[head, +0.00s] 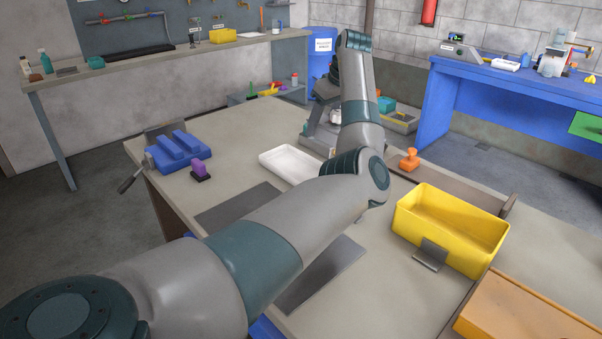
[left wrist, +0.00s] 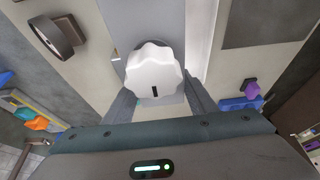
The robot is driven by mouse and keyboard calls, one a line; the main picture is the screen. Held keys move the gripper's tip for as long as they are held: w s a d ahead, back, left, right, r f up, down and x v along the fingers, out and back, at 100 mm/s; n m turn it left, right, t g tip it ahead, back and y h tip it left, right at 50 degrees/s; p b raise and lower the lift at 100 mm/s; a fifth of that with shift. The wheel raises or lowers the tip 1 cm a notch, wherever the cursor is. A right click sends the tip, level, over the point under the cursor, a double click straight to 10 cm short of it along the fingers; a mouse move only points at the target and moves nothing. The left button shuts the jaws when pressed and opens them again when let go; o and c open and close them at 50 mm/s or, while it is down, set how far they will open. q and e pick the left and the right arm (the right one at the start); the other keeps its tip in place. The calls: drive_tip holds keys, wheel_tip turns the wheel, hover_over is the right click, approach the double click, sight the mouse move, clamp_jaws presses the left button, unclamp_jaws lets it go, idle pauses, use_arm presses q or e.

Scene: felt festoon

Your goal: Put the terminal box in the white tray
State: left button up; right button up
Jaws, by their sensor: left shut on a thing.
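My left gripper (left wrist: 158,100) is shut on a white lobed, knob-like thing (left wrist: 153,68) with a dark slot, held between its two fingers in the left wrist view. A small white part of it (head: 336,116) shows by the gripper in the head view, at the far side of the bench. I cannot tell whether this is the terminal box. The white tray (head: 283,162) lies on the bench in the head view, left of my forearm, which hides its right part. No contents show in its visible part. My right gripper is out of view.
A blue vise (head: 178,150) and a purple block (head: 201,169) stand left of the tray. A yellow bin (head: 450,225), an orange-handled thing (head: 409,159) and an orange box (head: 530,312) are on the right. Dark mats (head: 238,206) lie flat near the front.

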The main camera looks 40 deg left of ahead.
use_arm(q)
drive_tip(key=shift+a, duration=0.1)
drive_tip(key=s+a+f, duration=0.1)
drive_tip(key=a+f, duration=0.1)
drive_tip(key=a, duration=0.1)
drive_tip(key=s+a+f+p, duration=0.1)
drive_tip(key=s+a+f, duration=0.1)
drive_tip(key=a, duration=0.1)
drive_tip(key=s+a+f, duration=0.1)
drive_tip(key=a+f, duration=0.1)
drive_tip(key=a, duration=0.2)
drive_tip(key=shift+s+f, duration=0.25)
drive_tip(key=shift+s, duration=0.15)
drive_tip(key=shift+s+a+f, duration=0.1)
drive_tip(key=shift+a+f, duration=0.05)
drive_tip(key=shift+f, duration=0.05)
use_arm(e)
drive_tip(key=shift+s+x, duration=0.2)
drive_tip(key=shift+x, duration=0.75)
use_arm(q)
drive_tip(key=shift+f, duration=0.15)
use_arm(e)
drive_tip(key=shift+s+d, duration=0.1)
